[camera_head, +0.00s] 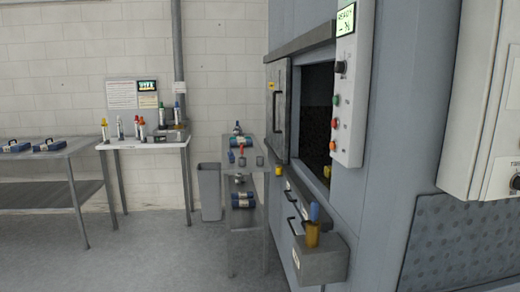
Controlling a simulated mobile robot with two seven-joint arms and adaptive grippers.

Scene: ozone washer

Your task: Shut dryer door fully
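A large grey-blue machine (390,150) fills the right half of the head view; I take it to be the dryer. Its door (278,110) is a metal panel with a dark vertical handle and a small yellow label. The door stands at the left of a dark rectangular opening (316,105), which is uncovered. I cannot tell whether the door slides or swings. Neither of my grippers shows in this view.
A control panel (346,115) juts out right of the opening. A grey box (320,262) with a yellow and blue item sticks out below. A shelf rack (257,168), bin (209,192) and table (160,143) stand left. Floor (150,255) at front left is clear.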

